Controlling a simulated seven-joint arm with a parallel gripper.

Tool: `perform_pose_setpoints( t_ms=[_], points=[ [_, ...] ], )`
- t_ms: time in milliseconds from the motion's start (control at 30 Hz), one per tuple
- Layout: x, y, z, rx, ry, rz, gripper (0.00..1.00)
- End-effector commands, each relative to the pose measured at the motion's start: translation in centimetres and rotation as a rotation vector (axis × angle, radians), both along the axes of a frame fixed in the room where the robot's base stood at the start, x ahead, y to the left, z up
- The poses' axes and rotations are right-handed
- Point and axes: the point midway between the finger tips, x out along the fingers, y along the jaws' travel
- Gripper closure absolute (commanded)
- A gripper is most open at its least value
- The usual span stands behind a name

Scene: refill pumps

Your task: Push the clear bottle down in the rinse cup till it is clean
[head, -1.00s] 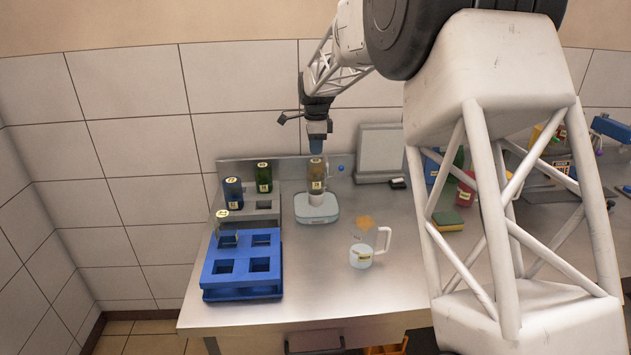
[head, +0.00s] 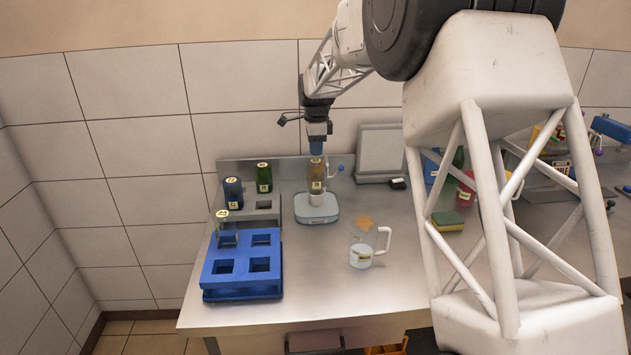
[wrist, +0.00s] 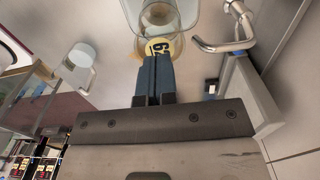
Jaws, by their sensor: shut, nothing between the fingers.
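The clear bottle (head: 316,172), coated brown inside and with a yellow label, stands upright in the rinse cup (head: 317,199) on a pale blue-grey base. My gripper (head: 316,153) is directly above it, pointing down, with its blue fingers shut and empty. In the wrist view the fingertips (wrist: 160,58) are at a yellow number disc (wrist: 160,46) on the bottle's upper end; they look to be touching it or very close. The bottle's clear wall (wrist: 133,12) shows brown residue behind it. The bottle's lower end is hidden in the cup.
A blue rack (head: 243,268) with another clear bottle (head: 222,228) stands at front left. A grey rack (head: 262,215) holds blue (head: 233,193) and green (head: 264,178) bottles. A clear jug (head: 362,245) stands front right. A blue-tipped lever (head: 340,168) is beside the bottle. Front centre is clear.

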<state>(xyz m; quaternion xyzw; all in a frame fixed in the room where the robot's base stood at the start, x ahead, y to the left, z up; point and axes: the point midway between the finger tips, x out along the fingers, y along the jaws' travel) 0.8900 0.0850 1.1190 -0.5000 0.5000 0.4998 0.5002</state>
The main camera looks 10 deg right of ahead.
Motion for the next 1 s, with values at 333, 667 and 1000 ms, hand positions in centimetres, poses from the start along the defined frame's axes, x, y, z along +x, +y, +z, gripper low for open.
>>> perform_pose_setpoints(
  t_ms=[333, 667, 1000],
  points=[
    [0.0, 0.0, -1.3, 0.000, 0.001, 0.000, 1.00],
    [0.0, 0.0, -2.4, 0.000, 0.000, 0.000, 1.00],
    [0.0, 0.0, -3.6, 0.000, 0.001, 0.000, 1.00]
  ],
)
